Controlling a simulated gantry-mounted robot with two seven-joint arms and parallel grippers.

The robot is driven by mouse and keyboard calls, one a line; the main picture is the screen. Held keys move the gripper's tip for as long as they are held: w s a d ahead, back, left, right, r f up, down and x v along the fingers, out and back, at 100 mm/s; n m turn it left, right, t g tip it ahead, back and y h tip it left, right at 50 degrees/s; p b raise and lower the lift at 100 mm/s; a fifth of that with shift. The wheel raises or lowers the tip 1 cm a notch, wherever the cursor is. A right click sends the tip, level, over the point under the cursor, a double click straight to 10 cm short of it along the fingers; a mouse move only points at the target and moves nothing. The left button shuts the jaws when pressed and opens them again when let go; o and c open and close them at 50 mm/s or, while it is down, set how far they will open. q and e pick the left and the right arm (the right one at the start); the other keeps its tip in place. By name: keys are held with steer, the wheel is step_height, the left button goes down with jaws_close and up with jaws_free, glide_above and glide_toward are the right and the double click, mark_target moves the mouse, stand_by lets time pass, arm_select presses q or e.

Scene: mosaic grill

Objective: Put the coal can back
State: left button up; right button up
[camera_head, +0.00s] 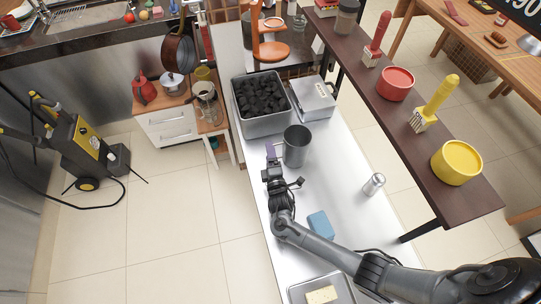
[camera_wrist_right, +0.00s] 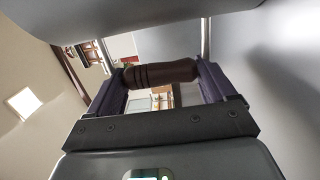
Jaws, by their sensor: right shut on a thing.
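The coal can (camera_head: 296,150) is a dark grey, open-topped cylinder. It stands upright over the steel counter, in front of the coal bin; I cannot tell if its base touches the counter. My right gripper (camera_head: 271,155) is at the can's left side. In the right wrist view its two purple-lined fingers are shut on a brown grooved handle (camera_wrist_right: 160,74), which belongs to the can. A grey surface fills the top of that view. My left gripper is not in view.
A metal bin of black coal (camera_head: 265,127) stands behind the can, with a silver box (camera_head: 314,100) beside it. A silver shaker (camera_head: 374,184), a blue sponge (camera_head: 320,224) and a tray (camera_head: 297,292) are on the counter. A dark shelf (camera_head: 402,143) with red and yellow pots runs along the right.

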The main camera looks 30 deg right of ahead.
steer(key=shift+f, duration=0.1)
steer(key=o, duration=1.4)
steer(key=shift+s, duration=0.1)
steer(key=p+v, duration=0.1)
steer(key=v, duration=1)
steer(key=shift+s+a, duration=0.2)
steer(key=shift+s, duration=0.2)
steer(key=shift+r, duration=0.2)
